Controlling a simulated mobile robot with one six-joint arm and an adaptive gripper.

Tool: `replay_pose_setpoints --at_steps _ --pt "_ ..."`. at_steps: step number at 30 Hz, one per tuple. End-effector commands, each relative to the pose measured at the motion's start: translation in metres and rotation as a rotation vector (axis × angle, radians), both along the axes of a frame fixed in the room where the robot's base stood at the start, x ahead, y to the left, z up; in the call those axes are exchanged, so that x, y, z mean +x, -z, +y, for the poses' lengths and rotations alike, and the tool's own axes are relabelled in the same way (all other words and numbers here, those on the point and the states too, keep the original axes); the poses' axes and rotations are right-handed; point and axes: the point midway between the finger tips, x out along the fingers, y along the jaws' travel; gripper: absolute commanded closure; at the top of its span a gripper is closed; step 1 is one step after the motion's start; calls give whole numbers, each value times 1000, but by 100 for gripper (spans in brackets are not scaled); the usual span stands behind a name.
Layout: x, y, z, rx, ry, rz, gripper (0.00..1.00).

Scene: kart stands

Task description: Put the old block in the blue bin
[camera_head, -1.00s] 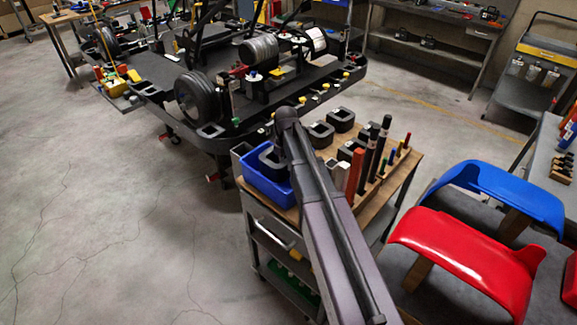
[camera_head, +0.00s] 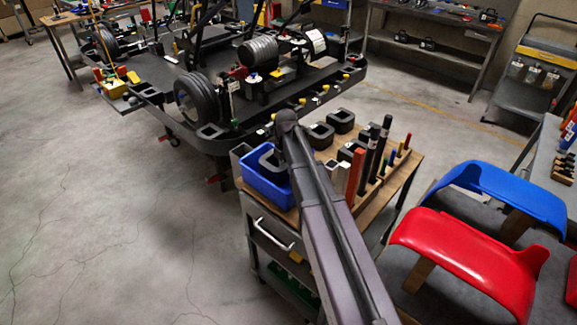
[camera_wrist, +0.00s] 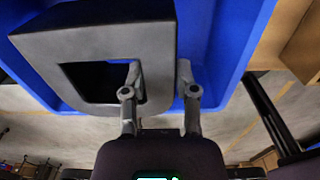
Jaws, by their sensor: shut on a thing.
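The old block (camera_wrist: 50,50) is a dark grey, square block with a square hole. My gripper (camera_wrist: 160,78) is shut on one wall of it, with one finger in the hole and the other outside. The blue bin (camera_wrist: 235,35) lies around and behind the block in the wrist view. In the head view the blue bin (camera_head: 268,191) stands at the cart's left corner, and the block (camera_head: 268,160) shows at its opening. My arm hides the gripper there. I cannot tell whether the block touches the bin floor.
Two similar dark blocks (camera_head: 320,136) (camera_head: 340,121) stand on the wooden cart top (camera_head: 402,172) behind my arm. An orange-red bar (camera_head: 355,172) and black cylinders stand to the right. A kart (camera_head: 250,85) is close behind the cart. Open floor lies to the left.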

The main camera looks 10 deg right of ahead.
Motion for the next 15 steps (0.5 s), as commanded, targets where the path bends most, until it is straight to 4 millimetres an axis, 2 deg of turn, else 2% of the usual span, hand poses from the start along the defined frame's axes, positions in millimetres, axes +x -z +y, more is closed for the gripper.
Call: replay_pose_setpoints --at_steps 1,4,15 --pt "0 0 0 0 0 0 59" --pt "0 0 0 0 0 0 29" --pt "0 -1 0 0 -1 0 28"
